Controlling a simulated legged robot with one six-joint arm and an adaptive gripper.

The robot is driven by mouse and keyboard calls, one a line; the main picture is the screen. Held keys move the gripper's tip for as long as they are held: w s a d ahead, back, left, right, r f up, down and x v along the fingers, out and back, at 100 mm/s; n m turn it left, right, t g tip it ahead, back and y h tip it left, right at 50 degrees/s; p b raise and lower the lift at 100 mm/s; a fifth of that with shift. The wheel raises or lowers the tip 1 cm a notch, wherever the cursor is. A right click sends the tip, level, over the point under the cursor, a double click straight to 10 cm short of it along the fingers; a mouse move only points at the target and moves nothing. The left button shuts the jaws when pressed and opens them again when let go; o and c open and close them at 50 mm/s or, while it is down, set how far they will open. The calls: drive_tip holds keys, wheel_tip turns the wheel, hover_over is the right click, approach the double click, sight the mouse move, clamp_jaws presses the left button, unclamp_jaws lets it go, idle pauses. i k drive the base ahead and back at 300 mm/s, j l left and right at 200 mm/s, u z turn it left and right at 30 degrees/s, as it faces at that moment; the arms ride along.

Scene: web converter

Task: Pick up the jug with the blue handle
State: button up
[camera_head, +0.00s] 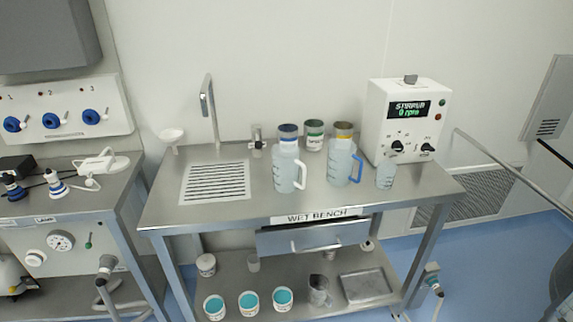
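The jug with the blue handle (340,163) stands upright on the metal bench top (240,215), right of its middle. It is pale and translucent, with dark markings, and its blue handle faces right. A similar jug with a white handle (285,170) stands to its left, apart from it. A small clear beaker (385,176) stands close on its right. My gripper does not show in this view.
Several lidded jars (314,135) stand behind the jugs. A white stirrer box (404,122) stands at the back right. A drain grate (214,182) and tap (209,105) are at left. The bench front by the label (317,215) is clear. Tubs (249,302) and a tray (365,286) lie below.

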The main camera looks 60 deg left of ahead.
sight(342, 156)
drive_tip(key=k+j+u, duration=0.1)
drive_tip(key=u, duration=1.8)
drive_tip(key=i+l+u, duration=0.15)
drive_tip(key=i+l, duration=0.15)
drive_tip(key=i, duration=0.35)
drive_tip(key=i+l+u, duration=0.2)
drive_tip(key=i+l, duration=0.15)
drive_tip(key=i, duration=0.35)
drive_tip(key=i+l+u, duration=0.15)
drive_tip(key=i+l, duration=0.35)
drive_tip(key=i, duration=0.1)
